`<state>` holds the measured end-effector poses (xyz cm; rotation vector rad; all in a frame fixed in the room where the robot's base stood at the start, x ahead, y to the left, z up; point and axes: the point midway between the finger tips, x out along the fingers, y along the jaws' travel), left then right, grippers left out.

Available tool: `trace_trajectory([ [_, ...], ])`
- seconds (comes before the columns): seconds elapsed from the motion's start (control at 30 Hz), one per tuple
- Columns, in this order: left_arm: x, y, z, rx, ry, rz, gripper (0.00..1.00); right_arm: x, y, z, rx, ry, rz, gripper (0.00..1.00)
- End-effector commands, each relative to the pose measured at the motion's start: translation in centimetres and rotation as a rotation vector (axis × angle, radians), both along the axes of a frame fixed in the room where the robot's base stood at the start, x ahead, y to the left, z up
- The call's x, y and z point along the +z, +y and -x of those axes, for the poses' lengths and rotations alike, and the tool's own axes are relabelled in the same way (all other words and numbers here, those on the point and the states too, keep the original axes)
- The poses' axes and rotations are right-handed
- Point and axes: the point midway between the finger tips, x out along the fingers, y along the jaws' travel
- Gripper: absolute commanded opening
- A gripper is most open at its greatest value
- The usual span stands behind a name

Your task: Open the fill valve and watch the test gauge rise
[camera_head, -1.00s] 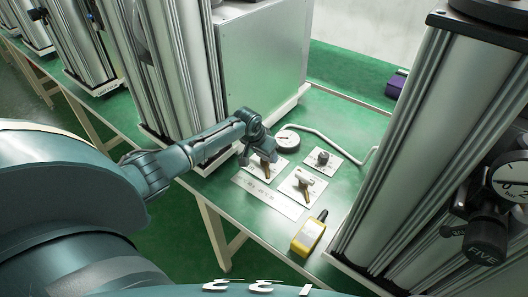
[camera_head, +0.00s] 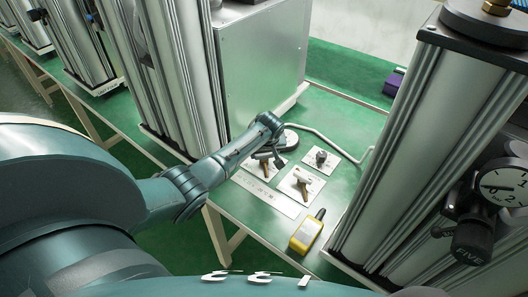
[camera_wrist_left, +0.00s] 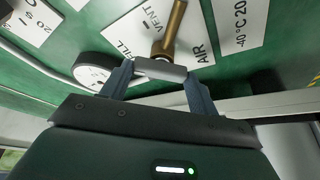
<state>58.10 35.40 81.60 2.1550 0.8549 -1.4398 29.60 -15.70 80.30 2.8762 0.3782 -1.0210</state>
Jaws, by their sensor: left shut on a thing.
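The fill valve has a grey crossbar and a brass lever; it stands on a white plate (camera_head: 252,166) on the green bench in the head view. In the left wrist view its brass lever (camera_wrist_left: 174,28) rises above the crossbar (camera_wrist_left: 160,70), beside the words FILL, VENT and AIR. My left gripper (camera_wrist_left: 162,78) is shut on the crossbar, one finger at each end. In the head view my gripper partly hides the valve. The test gauge (camera_head: 289,139), a round white dial, lies just behind my gripper, partly hidden; its reading cannot be made out. My right gripper is not seen.
A second valve (camera_head: 302,180) and a black knob (camera_head: 321,156) sit on plates to the right. A yellow handheld device (camera_head: 306,233) lies at the front. Tall metal columns stand left and right; the right one carries a gauge (camera_head: 503,187). A bent pipe (camera_head: 335,147) crosses behind.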

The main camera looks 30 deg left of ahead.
Motion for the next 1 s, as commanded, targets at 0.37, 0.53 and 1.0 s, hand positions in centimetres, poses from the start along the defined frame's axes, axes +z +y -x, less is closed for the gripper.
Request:
trace_trajectory([
  [0.37, -0.2, -0.3, -0.3, 0.357, 0.000, 0.003, 0.37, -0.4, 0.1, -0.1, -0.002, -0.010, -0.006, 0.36],
  [0.53, -0.2, -0.3, -0.3, 0.498, 0.001, 0.002, 0.37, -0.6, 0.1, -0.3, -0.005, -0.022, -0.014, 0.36],
  [1.0, -0.1, -0.2, -0.4, 0.727, 0.000, 0.001, 0.37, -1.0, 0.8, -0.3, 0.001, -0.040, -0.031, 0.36],
])
